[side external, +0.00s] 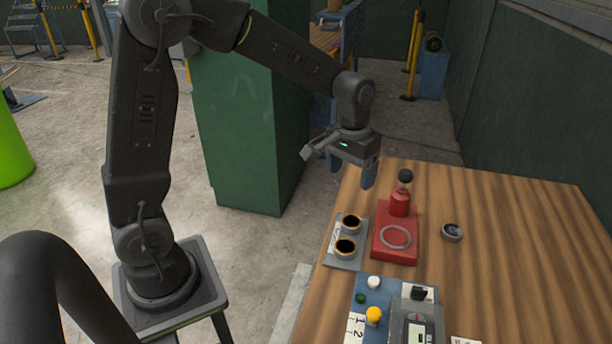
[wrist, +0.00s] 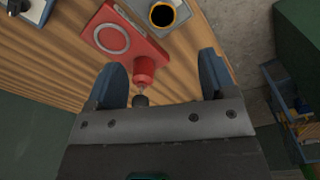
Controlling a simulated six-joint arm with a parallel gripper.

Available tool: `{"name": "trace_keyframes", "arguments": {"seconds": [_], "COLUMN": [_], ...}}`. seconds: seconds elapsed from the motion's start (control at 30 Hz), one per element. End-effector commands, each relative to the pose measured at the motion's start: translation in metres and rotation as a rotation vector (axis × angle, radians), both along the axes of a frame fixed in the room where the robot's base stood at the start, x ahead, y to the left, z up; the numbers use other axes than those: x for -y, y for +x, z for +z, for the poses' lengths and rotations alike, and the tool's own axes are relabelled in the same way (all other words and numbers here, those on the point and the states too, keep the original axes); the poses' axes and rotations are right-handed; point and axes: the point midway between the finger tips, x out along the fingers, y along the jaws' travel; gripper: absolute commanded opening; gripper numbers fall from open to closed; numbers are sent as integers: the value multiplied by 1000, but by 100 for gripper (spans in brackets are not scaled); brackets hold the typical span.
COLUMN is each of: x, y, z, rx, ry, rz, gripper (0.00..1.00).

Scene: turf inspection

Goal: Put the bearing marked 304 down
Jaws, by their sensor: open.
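A small grey ring-shaped part (side external: 452,232), which looks like a bearing, lies flat on the wooden table to the right of the red press; no marking on it can be read. The red press (side external: 397,248) has a pale ring on its base and a black knob on top; it also shows in the wrist view (wrist: 130,50). My gripper (side external: 367,174) is above the table's far left edge, behind the press. In the wrist view my gripper (wrist: 162,75) is open, with nothing held between its fingers; the press's post and knob appear between them, below.
A blue panel with buttons (side external: 367,300) and a grey meter (side external: 417,325) are in front. The table's right side (side external: 530,250) is clear. A green pillar (side external: 235,140) stands behind.

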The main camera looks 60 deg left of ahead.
Motion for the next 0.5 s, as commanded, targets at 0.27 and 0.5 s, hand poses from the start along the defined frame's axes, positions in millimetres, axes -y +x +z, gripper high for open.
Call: {"name": "trace_keyframes", "arguments": {"seconds": [0.27, 0.5], "x": [18, 28], "y": [-87, -160], "z": [72, 90], "rx": [198, 352], "ry": [26, 54], "rz": [-123, -220], "gripper": [77, 77]}}
